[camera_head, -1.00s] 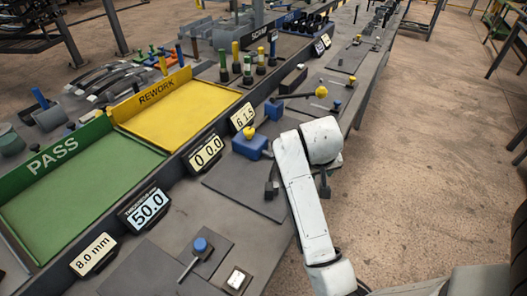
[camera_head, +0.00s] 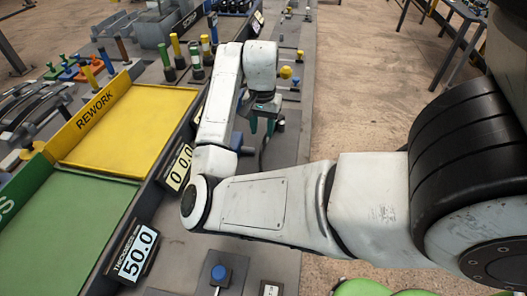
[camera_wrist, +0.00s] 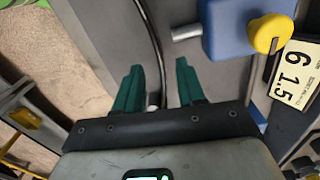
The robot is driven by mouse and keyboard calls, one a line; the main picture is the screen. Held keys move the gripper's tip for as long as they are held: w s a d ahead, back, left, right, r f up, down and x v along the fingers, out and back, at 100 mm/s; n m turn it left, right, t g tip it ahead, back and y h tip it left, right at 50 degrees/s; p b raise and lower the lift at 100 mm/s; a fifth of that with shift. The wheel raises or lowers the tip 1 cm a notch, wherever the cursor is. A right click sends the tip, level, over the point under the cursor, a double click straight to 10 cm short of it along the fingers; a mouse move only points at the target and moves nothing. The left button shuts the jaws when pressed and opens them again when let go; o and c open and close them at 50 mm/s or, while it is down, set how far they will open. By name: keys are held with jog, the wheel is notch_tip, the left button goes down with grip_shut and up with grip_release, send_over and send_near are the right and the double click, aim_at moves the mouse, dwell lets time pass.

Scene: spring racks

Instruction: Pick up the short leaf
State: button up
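Several dark curved leaves (camera_head: 32,112) lie side by side at the left edge of the head view, partly cut off. I cannot tell which is the short one. My gripper (camera_head: 263,122) is over the right part of the bench, well away from those leaves, partly hidden by my arm. In the wrist view its two green fingers (camera_wrist: 158,88) are apart. A thin dark curved strip (camera_wrist: 150,35) runs between and beyond them; I cannot tell what it is or whether it touches them.
A blue block with a yellow knob (camera_wrist: 264,32) and a 6 1.5 display (camera_wrist: 297,75) are close to my gripper. The yellow REWORK tray (camera_head: 130,130) and green tray (camera_head: 75,225) lie left. Displays (camera_head: 138,252) line the bench. Upright coloured posts (camera_head: 175,50) stand behind.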

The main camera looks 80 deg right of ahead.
aim_at(263, 144)
jog(key=shift+s+a+f+b, duration=0.1)
jog(key=shift+a+f+b, duration=0.1)
jog(key=shift+f, duration=1.65)
jog(key=shift+a+f+b, duration=0.1)
jog(key=shift+f+b, duration=0.1)
jog(key=shift+f, duration=1.65)
grip_shut()
jog(key=shift+r, duration=0.1)
